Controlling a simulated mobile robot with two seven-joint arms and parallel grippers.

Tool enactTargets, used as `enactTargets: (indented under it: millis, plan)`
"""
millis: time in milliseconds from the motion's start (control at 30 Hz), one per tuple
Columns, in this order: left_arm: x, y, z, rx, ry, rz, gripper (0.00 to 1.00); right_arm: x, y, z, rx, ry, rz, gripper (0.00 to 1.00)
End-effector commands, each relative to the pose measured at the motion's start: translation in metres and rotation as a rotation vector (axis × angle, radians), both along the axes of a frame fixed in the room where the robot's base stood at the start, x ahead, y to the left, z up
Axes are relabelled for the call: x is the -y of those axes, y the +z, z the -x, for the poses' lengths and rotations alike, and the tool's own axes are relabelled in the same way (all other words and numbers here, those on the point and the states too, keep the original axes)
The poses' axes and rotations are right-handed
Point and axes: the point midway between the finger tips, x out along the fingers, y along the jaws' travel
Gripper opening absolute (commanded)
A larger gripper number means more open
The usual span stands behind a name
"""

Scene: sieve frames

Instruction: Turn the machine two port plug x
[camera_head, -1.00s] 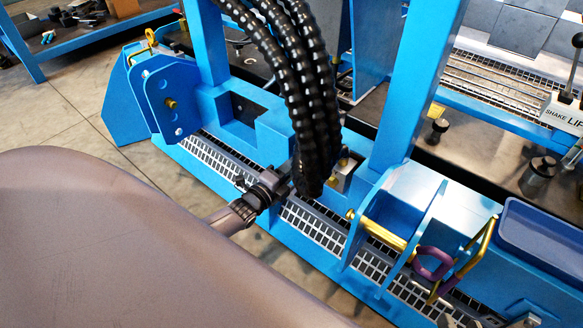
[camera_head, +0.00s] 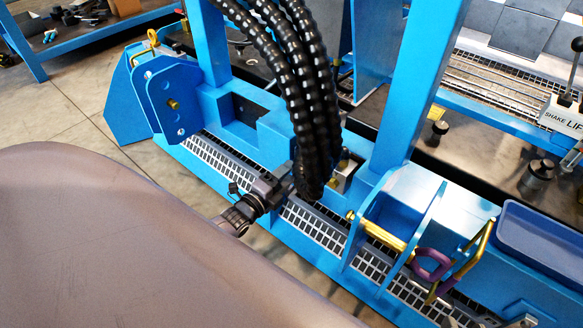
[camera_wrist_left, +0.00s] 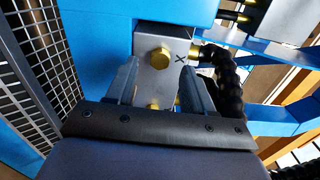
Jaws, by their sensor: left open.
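A grey metal block (camera_wrist_left: 178,42) carries a dark X mark and brass hex plugs on its face. One plug (camera_wrist_left: 160,58) is near its middle, and another (camera_wrist_left: 152,104) is lower, near my gripper's palm. My left gripper (camera_wrist_left: 160,74) is open, its two fingers on either side of the block's lower face with nothing clamped between them. I cannot tell whether the fingers touch the block. In the head view the block (camera_head: 346,176) is partly behind the black hoses, which also hide my left fingertips. My right gripper is not in view.
Thick black hoses (camera_head: 296,75) hang in front of the blue machine frame (camera_head: 405,90). A purple ring (camera_head: 432,264) and a yellow handle (camera_head: 473,262) are at the right. A blue tray (camera_head: 540,240) sits beyond. A metal grate (camera_wrist_left: 30,50) is left of my gripper.

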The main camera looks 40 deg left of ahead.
Motion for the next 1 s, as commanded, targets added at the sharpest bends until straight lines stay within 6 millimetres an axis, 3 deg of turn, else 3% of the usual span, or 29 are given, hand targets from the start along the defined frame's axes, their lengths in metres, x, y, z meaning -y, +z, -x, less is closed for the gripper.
enactTargets:
  millis: [133, 333, 1000]
  plan:
    - [-0.002, 0.002, 0.023, -0.003, 0.000, 0.001, 0.52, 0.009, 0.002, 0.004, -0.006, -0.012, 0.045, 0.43]
    - [-0.003, 0.001, 0.040, 0.000, 0.000, 0.000, 0.52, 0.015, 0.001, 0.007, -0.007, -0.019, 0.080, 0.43]
    - [0.000, 0.000, 0.043, -0.005, -0.004, 0.014, 0.52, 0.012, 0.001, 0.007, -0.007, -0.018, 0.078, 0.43]
